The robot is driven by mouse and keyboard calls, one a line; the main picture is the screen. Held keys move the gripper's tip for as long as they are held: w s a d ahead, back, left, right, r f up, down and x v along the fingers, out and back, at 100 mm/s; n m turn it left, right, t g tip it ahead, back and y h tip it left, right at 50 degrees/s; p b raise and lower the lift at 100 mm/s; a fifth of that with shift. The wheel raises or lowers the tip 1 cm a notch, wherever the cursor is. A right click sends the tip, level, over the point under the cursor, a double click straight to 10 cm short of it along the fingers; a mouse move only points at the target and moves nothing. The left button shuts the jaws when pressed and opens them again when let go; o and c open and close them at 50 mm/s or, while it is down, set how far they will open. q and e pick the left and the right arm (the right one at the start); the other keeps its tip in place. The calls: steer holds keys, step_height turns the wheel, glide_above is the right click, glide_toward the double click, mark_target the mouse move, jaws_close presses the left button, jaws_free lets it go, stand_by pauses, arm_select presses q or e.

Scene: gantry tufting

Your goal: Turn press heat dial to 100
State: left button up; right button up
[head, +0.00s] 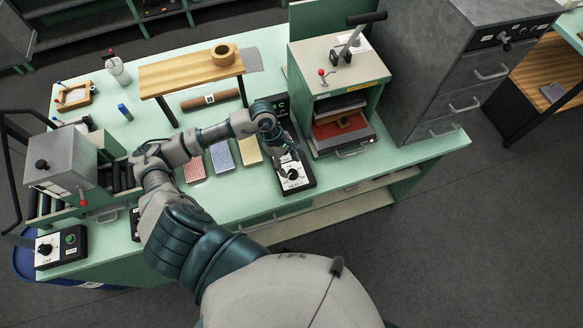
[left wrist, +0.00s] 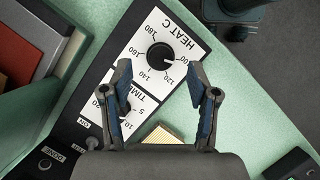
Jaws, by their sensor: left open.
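The black heat dial (left wrist: 160,57) sits on a white scale plate marked HEAT C in the left wrist view, with numbers around it. I cannot clearly read where its pointer stands. The control box (head: 296,184) with this dial stands at the table's front edge, right of the middle in the head view. My left gripper (head: 288,157) hangs over the box. In the left wrist view its two fingers (left wrist: 160,78) are apart and empty, and the dial lies just beyond the gap between the tips. A second knob, marked TIME (left wrist: 123,103), is partly hidden behind one finger.
The heat press (head: 337,90) stands close to the right of the box. Red, blue and yellow sample pieces (head: 222,155) lie to its left. A wooden bench stand (head: 190,72) is behind. Another dial box (head: 60,248) is at far left.

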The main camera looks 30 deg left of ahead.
mark_target(292, 171)
arm_select(q)
steer(key=shift+x, duration=1.65)
steer(key=shift+a, duration=0.1)
steer(key=shift+c, duration=0.2)
steer(key=c, duration=1.1)
steer(key=shift+f+n+b, duration=0.3)
steer(key=shift+n+b, duration=0.1)
steer(key=shift+b, duration=0.45)
steer(key=shift+s+r+n+t+b, duration=0.1)
steer(key=shift+r+n+t+b, duration=0.15)
steer(key=shift+n+b, duration=0.2)
jaws_close()
jaws_free()
steer(key=o, duration=1.1)
